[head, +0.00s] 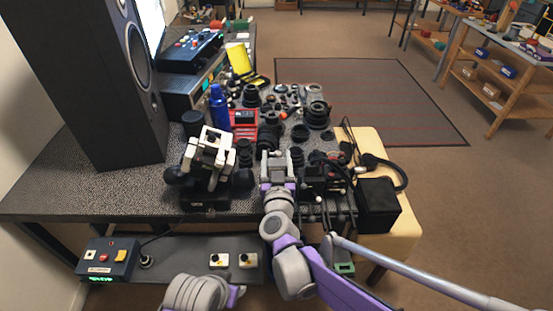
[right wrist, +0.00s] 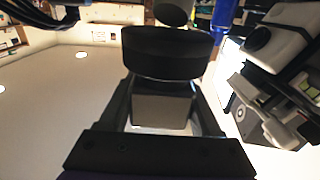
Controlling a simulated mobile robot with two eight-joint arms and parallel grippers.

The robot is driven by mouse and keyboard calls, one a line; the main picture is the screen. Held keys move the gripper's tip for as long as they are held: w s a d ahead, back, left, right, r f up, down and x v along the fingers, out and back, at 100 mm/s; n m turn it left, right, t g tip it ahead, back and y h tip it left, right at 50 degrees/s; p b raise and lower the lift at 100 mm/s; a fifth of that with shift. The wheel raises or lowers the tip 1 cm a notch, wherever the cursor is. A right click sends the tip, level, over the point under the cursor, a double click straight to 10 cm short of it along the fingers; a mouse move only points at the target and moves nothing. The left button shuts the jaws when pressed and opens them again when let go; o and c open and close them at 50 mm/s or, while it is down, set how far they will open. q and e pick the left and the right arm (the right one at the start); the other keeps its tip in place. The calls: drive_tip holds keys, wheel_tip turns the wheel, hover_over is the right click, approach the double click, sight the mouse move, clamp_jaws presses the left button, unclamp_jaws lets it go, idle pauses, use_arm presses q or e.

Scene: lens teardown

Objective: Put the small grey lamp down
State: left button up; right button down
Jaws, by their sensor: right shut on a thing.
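My right gripper (head: 277,168) is over the front part of the cluttered bench, right of the white-and-black instrument. In the right wrist view its dark fingers (right wrist: 162,112) are shut on a grey, block-like body, which fits the small grey lamp (right wrist: 162,108). A wide black round piece (right wrist: 168,55) shows just beyond the grey body; I cannot tell if it belongs to it. In the head view the held thing cannot be made out clearly among the dark parts. Whether its underside touches the bench is hidden. My left gripper is not in view.
The white-and-black instrument (head: 210,158) stands close on the left. A blue bottle (head: 219,106), red drawers (head: 244,130) and several lens parts (head: 317,114) crowd behind. Dark cabled equipment (head: 322,178) and a black box (head: 377,204) stand right. The bench top (head: 95,189) is bare at front left.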

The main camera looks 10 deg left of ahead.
drive_tip(key=shift+f, duration=0.15)
drive_tip(key=shift+f+b, duration=0.25)
drive_tip(key=shift+b, duration=0.1)
drive_tip(key=shift+c, duration=0.4)
unclamp_jaws()
drive_tip(key=shift+r, duration=0.15)
drive_tip(key=shift+r+p, duration=0.3)
drive_tip(key=shift+p, duration=0.1)
drive_tip(key=v, duration=1.2)
